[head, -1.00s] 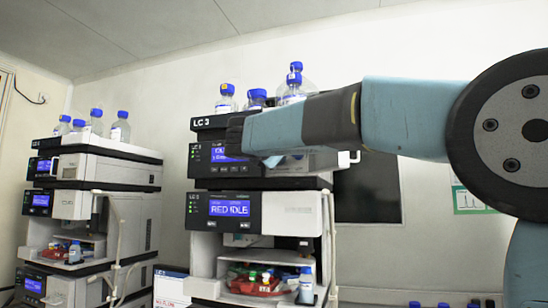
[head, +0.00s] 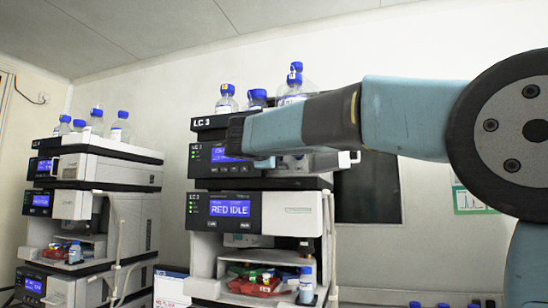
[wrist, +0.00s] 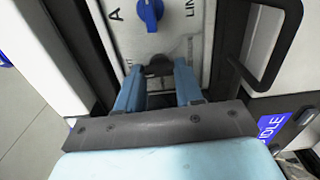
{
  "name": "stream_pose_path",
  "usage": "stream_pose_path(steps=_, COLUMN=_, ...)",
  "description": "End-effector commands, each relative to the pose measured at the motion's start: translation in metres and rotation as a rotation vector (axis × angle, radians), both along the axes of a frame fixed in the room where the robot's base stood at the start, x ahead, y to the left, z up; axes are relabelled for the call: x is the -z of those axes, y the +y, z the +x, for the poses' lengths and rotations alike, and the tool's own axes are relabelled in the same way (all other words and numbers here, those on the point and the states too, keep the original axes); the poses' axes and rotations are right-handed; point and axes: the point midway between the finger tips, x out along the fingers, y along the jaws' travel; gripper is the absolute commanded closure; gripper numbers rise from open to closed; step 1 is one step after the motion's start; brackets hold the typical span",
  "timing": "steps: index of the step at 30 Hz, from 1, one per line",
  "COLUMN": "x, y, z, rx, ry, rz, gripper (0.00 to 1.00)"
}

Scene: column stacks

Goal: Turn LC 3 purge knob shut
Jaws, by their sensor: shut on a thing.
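The LC 3 stack (head: 293,212) stands in the middle of the head view, with its name on the top unit. My arm reaches across its upper front and hides part of it. In the wrist view, my gripper (wrist: 158,74) is shut on a dark round knob (wrist: 157,65) on a pale panel, one blue finger on each side. The knob's label is mostly hidden, and its turn position is hard to tell. A blue knob (wrist: 150,12) sits just above it on the same panel, near the letters "A" and "LIN".
A black bar handle (wrist: 284,52) stands out right of the panel, close to my gripper. Blue-capped bottles (head: 227,104) stand on top of the stack. A second instrument stack (head: 110,171) is at left. A dark screen (head: 368,190) is behind my arm.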

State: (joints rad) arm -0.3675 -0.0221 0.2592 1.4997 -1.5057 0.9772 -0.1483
Motion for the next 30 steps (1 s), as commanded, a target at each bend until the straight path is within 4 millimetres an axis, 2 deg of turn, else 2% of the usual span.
stream_pose_path(steps=1, x=0.0050, y=-0.0009, z=0.0012, rx=0.005, ry=0.005, rz=0.012, gripper=0.94)
stream_pose_path(steps=20, x=0.0071, y=-0.0005, z=0.0017, rx=0.005, ry=-0.006, rz=0.052, gripper=0.94)
stream_pose_path(steps=21, x=0.0070, y=-0.0005, z=0.0017, rx=0.005, ry=-0.006, rz=0.052, gripper=0.60)
stream_pose_path(steps=28, x=0.0043, y=-0.0002, z=0.0011, rx=0.003, ry=-0.011, rz=0.051, gripper=0.38)
stream_pose_path(steps=30, x=0.0036, y=0.0000, z=0.0008, rx=0.003, ry=-0.012, rz=0.051, gripper=0.38)
